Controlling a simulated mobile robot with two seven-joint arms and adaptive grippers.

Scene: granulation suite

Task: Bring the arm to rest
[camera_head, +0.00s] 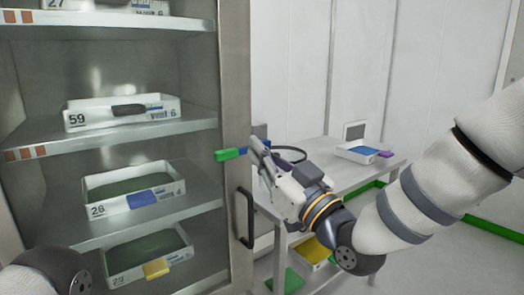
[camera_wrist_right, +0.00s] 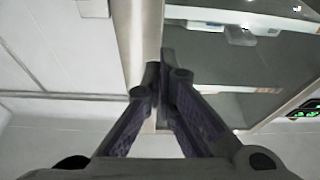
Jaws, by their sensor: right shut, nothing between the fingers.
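My right arm (camera_head: 430,195) reaches in from the right of the head view. Its gripper (camera_head: 256,148) is in front of the cabinet's right post and points up and to the left. In the wrist view the two dark fingers of the right gripper (camera_wrist_right: 165,72) meet at their tips, with nothing between them. A dark joint of my left arm (camera_head: 55,268) shows at the bottom left; the left gripper is out of view.
An open cabinet holds labelled trays, such as tray 59 (camera_head: 85,118) and tray 26 (camera_head: 100,204). A dark handle (camera_head: 245,215) is on its post. A green piece (camera_head: 228,155) appears close to my right gripper. A side table (camera_head: 385,165) stands behind the arm.

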